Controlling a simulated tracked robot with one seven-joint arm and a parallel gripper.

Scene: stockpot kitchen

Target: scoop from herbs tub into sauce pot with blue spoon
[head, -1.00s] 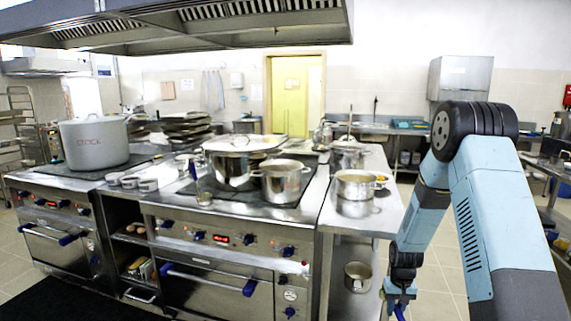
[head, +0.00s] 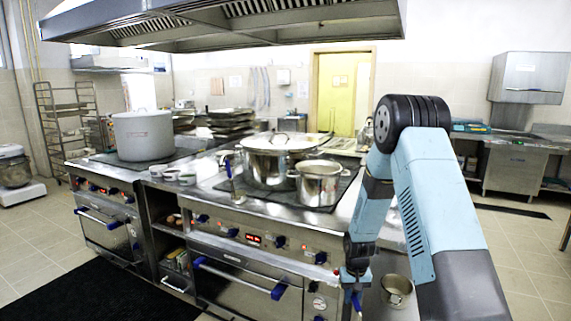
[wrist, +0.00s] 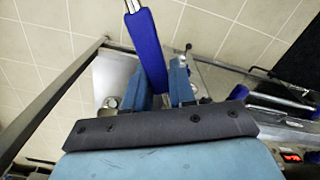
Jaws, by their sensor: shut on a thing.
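My gripper (head: 355,284) hangs low in front of the range's right end in the head view. In the wrist view my gripper (wrist: 166,88) is shut on the blue handle of the spoon (wrist: 149,45). The spoon's metal shaft runs out of the top of that view, so its bowl is out of sight. A bit of its blue handle (head: 357,304) shows in the head view. A lidded wide pot (head: 268,168) and a smaller open steel pot (head: 318,184) stand on the range. Which one is the sauce pot I cannot tell. Small tubs (head: 172,174) stand left of them; herbs cannot be made out.
A large stockpot (head: 143,137) stands on the left part of the range. A ladle-like tool (head: 232,182) stands near the range's front edge. A small pot (head: 396,290) is on the low shelf beside my arm. The tiled floor at right is largely free.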

